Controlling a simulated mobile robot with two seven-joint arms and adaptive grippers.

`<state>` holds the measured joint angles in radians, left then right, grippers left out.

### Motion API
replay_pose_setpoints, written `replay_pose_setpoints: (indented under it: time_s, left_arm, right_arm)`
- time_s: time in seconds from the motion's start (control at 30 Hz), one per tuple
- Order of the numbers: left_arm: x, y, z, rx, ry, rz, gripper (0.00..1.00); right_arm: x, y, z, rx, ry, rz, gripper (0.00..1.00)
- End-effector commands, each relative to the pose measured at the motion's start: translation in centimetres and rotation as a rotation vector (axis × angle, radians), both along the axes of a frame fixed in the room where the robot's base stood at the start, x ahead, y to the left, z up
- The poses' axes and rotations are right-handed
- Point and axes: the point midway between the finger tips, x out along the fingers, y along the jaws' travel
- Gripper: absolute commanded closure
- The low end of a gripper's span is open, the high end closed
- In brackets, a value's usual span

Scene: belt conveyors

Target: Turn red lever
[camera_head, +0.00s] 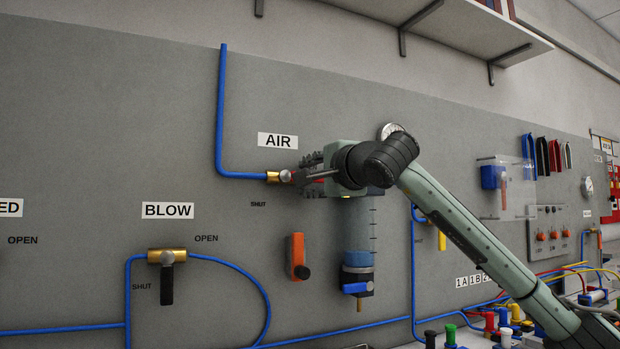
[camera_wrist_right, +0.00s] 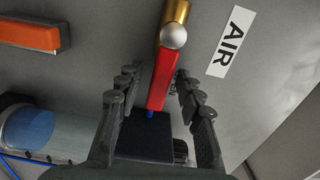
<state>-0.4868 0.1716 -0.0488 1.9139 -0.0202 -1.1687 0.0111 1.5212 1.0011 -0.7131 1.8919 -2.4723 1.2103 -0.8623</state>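The red lever (camera_wrist_right: 161,78) is mounted on a brass valve with a silver knob under the AIR label. In the wrist view it extends from the knob down between the two fingers of my right gripper (camera_wrist_right: 153,112). The fingers are open, with a visible gap on both sides of the lever. In the head view my right gripper (camera_head: 313,172) is at the wall, just right of the brass valve (camera_head: 273,177), and hides most of the lever. My left gripper is not in view.
An orange handle (camera_head: 298,257) and a blue-filled clear cylinder (camera_head: 358,250) are on the wall below my gripper. The BLOW valve with its black lever (camera_head: 167,280) is at lower left. Blue pipes run along the grey panel. A shelf (camera_head: 455,28) juts out above.

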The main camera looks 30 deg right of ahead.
Motion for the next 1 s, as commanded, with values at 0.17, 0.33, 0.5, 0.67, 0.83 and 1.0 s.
replay_pose_setpoints:
  time_s: [0.17, 0.33, 0.5, 0.67, 0.83, 1.0]
  left_arm:
    - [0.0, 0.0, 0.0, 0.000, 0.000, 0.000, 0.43]
    - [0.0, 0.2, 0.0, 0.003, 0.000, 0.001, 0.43]
    - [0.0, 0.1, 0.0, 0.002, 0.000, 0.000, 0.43]
    - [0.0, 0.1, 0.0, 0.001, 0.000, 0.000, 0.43]
    - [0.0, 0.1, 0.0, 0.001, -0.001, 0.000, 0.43]
    - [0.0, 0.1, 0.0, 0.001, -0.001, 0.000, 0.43]
  right_arm:
    - [0.0, 0.0, 0.0, 0.002, -0.001, -0.001, 0.62]
    - [-0.5, 0.0, 0.1, 0.002, -0.002, 0.000, 0.62]
    - [-3.1, 0.1, 0.1, 0.000, -0.004, -0.001, 0.62]
    - [-6.7, 0.3, 0.1, 0.000, -0.004, -0.001, 0.62]
    - [-9.8, 0.5, 0.0, 0.000, -0.002, -0.002, 0.62]
    - [-11.6, 0.6, 0.0, 0.001, -0.001, -0.001, 0.62]
